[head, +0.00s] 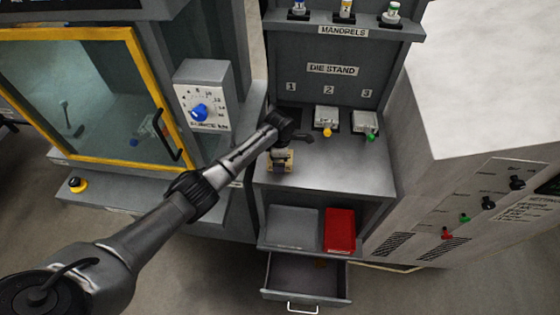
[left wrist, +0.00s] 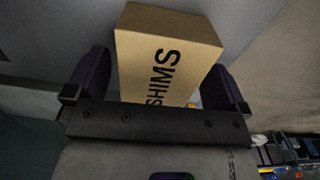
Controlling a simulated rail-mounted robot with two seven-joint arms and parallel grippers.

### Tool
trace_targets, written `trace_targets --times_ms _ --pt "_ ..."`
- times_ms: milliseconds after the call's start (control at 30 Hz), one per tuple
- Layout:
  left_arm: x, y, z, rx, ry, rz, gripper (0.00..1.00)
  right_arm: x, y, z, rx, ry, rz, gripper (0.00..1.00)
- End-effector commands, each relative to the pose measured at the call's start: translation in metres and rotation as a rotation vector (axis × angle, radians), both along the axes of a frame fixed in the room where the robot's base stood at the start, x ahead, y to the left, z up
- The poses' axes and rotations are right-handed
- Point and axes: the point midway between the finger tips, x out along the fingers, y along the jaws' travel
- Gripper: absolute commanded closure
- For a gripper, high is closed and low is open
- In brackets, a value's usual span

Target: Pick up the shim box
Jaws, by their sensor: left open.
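The shim box (left wrist: 165,55) is a tan box with "SHIMS" printed on its side. In the left wrist view it stands between the two spread fingers of my left gripper (left wrist: 160,85), with a gap visible at least on the left side. In the head view the shim box (head: 288,167) shows as a small tan shape on the grey bench top near its left edge. My left gripper (head: 281,157) is open right at it and partly hides it. Contact with the fingers cannot be told. My right gripper is not in view.
Two grey die blocks, one with a yellow knob (head: 326,117) and one with a green knob (head: 364,122), sit at the back of the bench (head: 340,178). Below are a red bin (head: 339,230) and an open drawer (head: 305,272). A yellow-framed door (head: 140,80) stands left.

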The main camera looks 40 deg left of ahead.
Motion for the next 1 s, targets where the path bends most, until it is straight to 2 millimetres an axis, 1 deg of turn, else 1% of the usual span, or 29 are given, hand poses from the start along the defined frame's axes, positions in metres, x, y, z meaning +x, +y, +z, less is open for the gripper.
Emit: trace_targets --times_ms 233,833,1000 --pt "0.0 -0.0002 -0.0008 -0.001 -0.001 0.0 0.0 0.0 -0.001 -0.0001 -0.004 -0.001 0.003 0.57" --pt "0.0 -0.0002 -0.0006 -0.001 -0.001 -0.001 0.57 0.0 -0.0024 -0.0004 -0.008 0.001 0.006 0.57" --pt "0.0004 -0.0001 0.0 0.0 -0.001 0.0 0.57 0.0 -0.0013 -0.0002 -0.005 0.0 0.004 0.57"
